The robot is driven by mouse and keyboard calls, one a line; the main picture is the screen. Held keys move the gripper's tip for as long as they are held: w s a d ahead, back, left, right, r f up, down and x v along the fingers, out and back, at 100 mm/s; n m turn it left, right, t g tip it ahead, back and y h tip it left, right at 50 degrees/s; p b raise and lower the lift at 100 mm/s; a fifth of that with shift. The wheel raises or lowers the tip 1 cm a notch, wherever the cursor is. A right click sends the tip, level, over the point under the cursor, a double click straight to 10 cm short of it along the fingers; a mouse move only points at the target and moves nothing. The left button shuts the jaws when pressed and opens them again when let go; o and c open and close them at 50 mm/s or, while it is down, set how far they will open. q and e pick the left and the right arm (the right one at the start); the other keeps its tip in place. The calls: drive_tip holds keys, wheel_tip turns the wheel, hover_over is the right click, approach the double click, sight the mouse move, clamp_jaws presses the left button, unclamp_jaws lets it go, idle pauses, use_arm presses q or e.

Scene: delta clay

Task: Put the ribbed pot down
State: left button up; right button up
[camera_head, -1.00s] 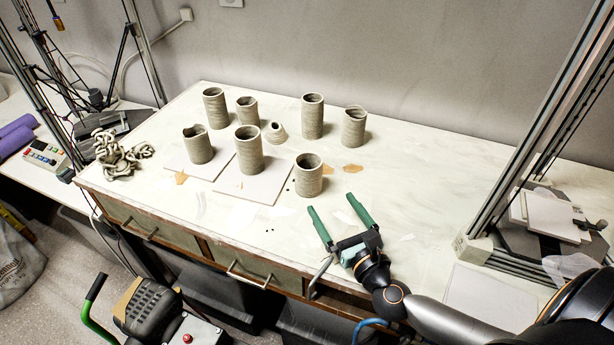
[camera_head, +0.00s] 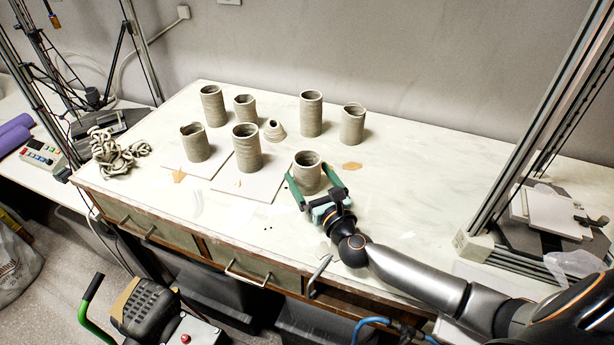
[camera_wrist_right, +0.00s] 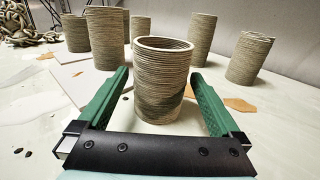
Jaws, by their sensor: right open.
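The ribbed pot (camera_head: 307,173) is a grey-brown clay cylinder with an open top. It stands upright on the table (camera_head: 400,200), nearest to my right gripper (camera_head: 315,186). It also shows in the right wrist view (camera_wrist_right: 161,80), between the two green fingers. My right gripper is open, with a finger on either side of the pot's lower part. In the right wrist view gaps show between the pot and both fingers (camera_wrist_right: 160,112). My left gripper is not in view.
Several similar clay pots stand behind and to the left, two of them on white boards (camera_head: 263,188). A small cone-shaped piece (camera_head: 274,130) stands among them. Coiled clay (camera_head: 115,155) lies at the left end.

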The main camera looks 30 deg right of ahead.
drive_tip(key=shift+w+d, duration=0.1)
drive_tip(key=shift+w, duration=0.7)
drive_tip(key=c, duration=1.5)
